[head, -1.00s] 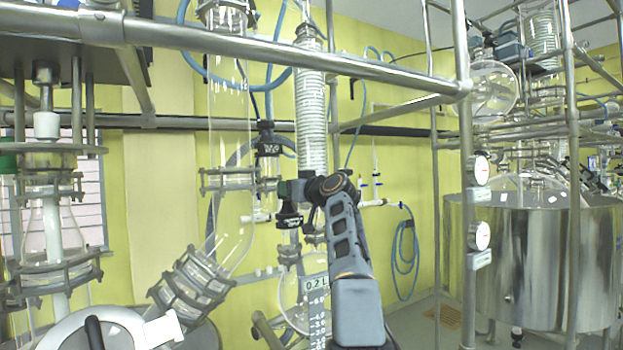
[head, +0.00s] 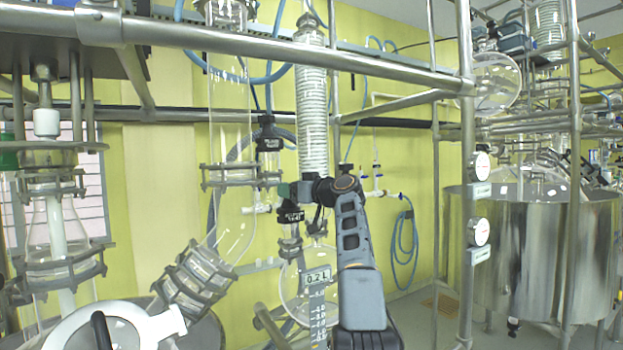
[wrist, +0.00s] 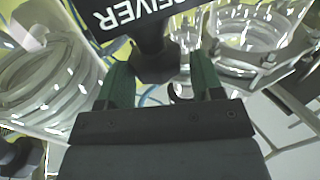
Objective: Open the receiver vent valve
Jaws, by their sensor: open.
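A black label plate reading "…EIVER" upside down (wrist: 150,14) is at the top of the wrist view. Below it, a dark valve handle (wrist: 156,62) sits between the two green fingers of my gripper (wrist: 160,78). The fingers are open, one on each side of the handle, and I cannot tell whether either touches it. My fingers are mostly hidden by my wrist in that view.
A coiled condenser (head: 312,100) rises just behind my wrist. A second black-labelled valve (head: 269,144) is up and left. A round glass flask (head: 308,285) hangs below. A steel rail (head: 300,52) crosses above, and a steel post (head: 467,200) stands to the right.

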